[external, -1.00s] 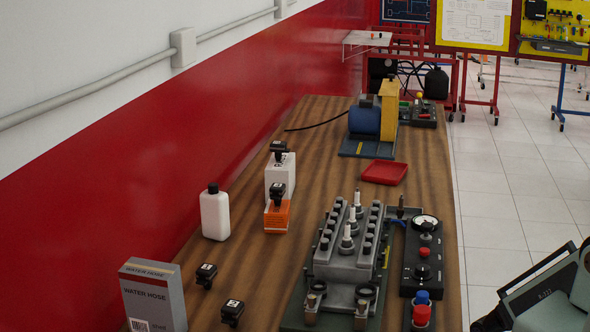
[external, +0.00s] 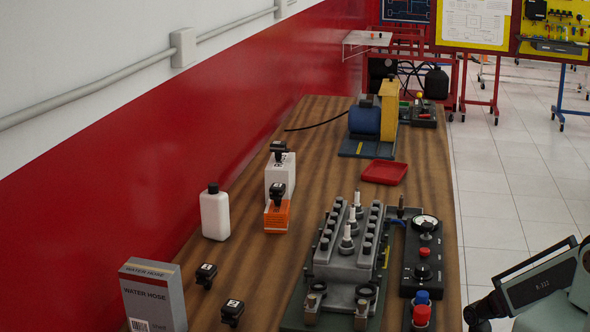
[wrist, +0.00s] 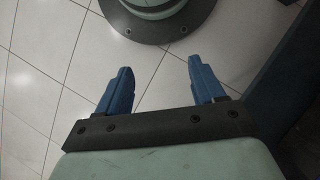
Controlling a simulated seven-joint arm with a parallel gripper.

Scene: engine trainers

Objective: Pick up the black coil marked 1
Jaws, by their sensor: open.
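Several small black coils with pale top marks are in the external view. One coil (external: 206,276) lies on the wooden table near the water hose box, and another coil (external: 232,312) lies nearer the front edge. A third coil (external: 278,150) sits on a white box, and one more coil (external: 277,194) sits on an orange box. The marks are too small for me to tell which reads 1. My gripper (wrist: 160,78) is open and empty in the wrist view, with its blue fingers apart over the tiled floor. No coil shows there.
An engine block trainer (external: 345,260) and a black control panel (external: 423,262) fill the table's right side. A white bottle (external: 215,214), the white box (external: 281,176), the orange box (external: 277,219) and the water hose box (external: 153,296) stand at left. A red tray (external: 384,172) lies farther back.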

